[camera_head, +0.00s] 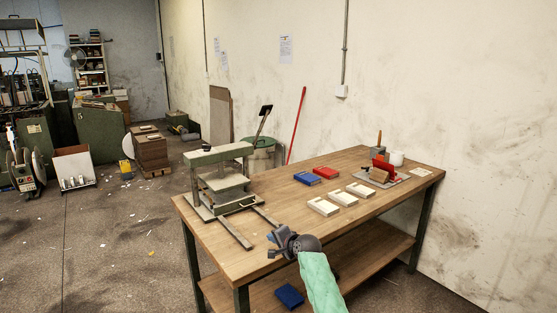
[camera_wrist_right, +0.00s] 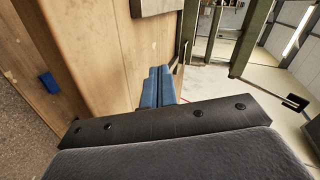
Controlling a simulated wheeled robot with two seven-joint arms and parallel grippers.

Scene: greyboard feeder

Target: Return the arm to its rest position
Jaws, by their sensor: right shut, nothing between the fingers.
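My right gripper (camera_head: 271,245) is at the front edge of the wooden table, in front of the press-like feeder stand, with my green-sleeved forearm coming up from the bottom. In the right wrist view its two blue fingers (camera_wrist_right: 157,88) lie together, shut with nothing between them. My left gripper is not in view.
The wooden table (camera_head: 270,210) carries the feeder stand (camera_head: 218,180) with two rails, three cream trays (camera_head: 343,198), blue (camera_head: 307,178) and red boxes (camera_head: 326,172), and a tool stand (camera_head: 384,172). A blue item (camera_head: 289,296) lies below.

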